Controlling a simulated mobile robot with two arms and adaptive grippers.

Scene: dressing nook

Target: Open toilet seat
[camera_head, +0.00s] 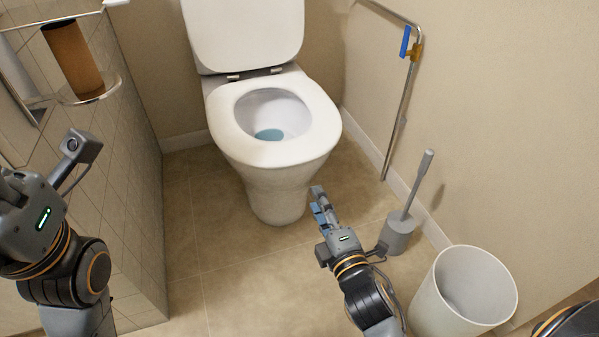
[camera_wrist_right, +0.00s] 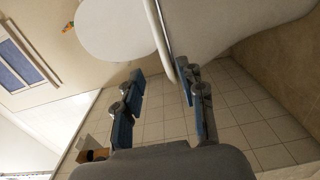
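The white toilet (camera_head: 275,180) stands at the centre back of the head view. Its lid (camera_head: 245,30) is raised against the back, and its seat ring (camera_head: 318,125) lies flat on the bowl. My right gripper (camera_head: 318,198) is below and in front of the ring's front right edge in the head view. In the right wrist view, its blue fingers (camera_wrist_right: 163,72) are apart, with the thin seat edge (camera_wrist_right: 161,38) showing between and beyond the tips; I cannot tell whether they touch it. My left gripper (camera_head: 30,215) is at the left edge, its fingers cut off.
A grey toilet brush in its holder (camera_head: 397,235) and a white bin (camera_head: 440,300) stand right of my right arm. A wall rail (camera_head: 398,125) runs along the right wall. A roll holder (camera_head: 100,95) is on the tiled partition at left. Floor before the toilet is clear.

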